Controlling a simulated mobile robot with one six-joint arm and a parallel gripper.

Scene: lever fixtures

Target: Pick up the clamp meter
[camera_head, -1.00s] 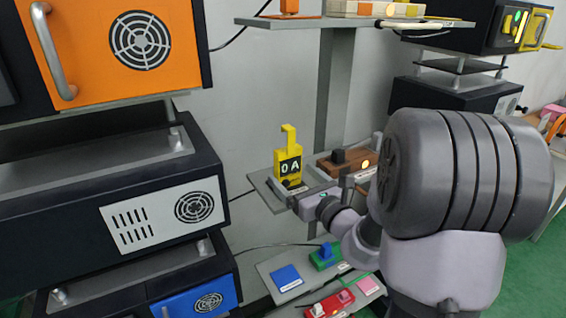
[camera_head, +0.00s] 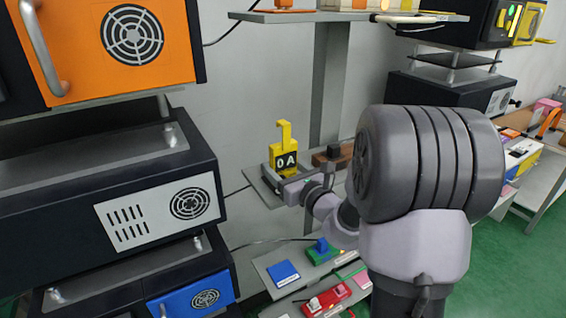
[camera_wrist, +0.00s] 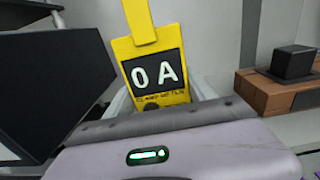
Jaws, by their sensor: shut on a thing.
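The clamp meter (camera_head: 285,148) is yellow with a hook-shaped top and a black display reading "0 A". It stands upright above the small grey shelf in the head view. In the wrist view the clamp meter (camera_wrist: 155,72) is straight ahead, slightly tilted, its lower part hidden behind my gripper's body. My gripper (camera_head: 279,183) is at the meter's lower end and shut on it. In the wrist view the fingers are mostly hidden. Whether the meter's base touches the shelf cannot be told.
A brown wooden block with a black knob (camera_head: 333,154) is just right of the meter; it also shows in the wrist view (camera_wrist: 290,68). Black equipment boxes (camera_head: 110,195) stand at left. Below is a lower shelf with blue, green and red fixtures (camera_head: 327,298). An upper shelf (camera_head: 350,16) overhangs.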

